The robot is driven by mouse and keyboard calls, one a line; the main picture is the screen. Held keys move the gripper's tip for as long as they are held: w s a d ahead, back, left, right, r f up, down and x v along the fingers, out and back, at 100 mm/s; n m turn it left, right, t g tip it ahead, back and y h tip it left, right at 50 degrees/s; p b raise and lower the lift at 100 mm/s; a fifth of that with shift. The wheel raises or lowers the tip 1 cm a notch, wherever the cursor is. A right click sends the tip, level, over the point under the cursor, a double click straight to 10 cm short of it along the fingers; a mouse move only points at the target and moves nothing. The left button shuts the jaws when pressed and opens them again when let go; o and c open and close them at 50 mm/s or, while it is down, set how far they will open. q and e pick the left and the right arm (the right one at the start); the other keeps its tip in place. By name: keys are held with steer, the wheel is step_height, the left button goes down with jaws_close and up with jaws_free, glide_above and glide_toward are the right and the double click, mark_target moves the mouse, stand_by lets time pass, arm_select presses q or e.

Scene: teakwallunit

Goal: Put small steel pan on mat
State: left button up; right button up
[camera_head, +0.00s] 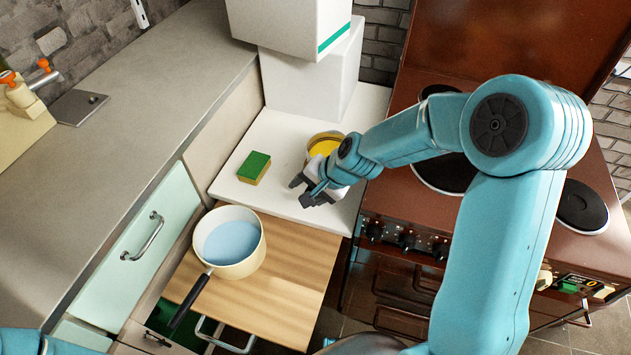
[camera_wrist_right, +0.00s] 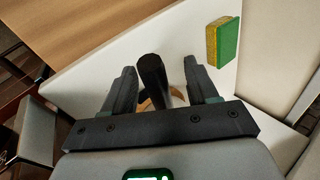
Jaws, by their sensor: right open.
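A small round pan-like vessel with a yellow inside (camera_head: 325,145) stands on the white worktop, partly behind my right gripper; I cannot tell whether it is steel. My right gripper (camera_head: 314,192) is open just in front of it, low over the worktop. In the right wrist view, a dark handle-like piece (camera_wrist_right: 152,75) lies between the open fingers (camera_wrist_right: 160,85), with a tan curved rim below it; I see no clear grip. A cream saucepan (camera_head: 238,265) with a blue inside and black handle stands on the wooden board. I cannot make out a mat. My left gripper is out of view.
A green and yellow sponge (camera_head: 254,167) lies left of my right gripper; it also shows in the right wrist view (camera_wrist_right: 222,42). The wooden pull-out board (camera_head: 285,290) is bare right of the saucepan. A brown stove (camera_head: 415,200) stands at the right, a white box (camera_head: 318,75) behind.

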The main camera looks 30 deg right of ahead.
steer(key=p+v, duration=0.2)
steer(key=v, duration=1.4)
steer(key=shift+r+p, duration=0.2)
steer(key=shift+p, duration=0.1)
steer(key=shift+w, duration=0.1)
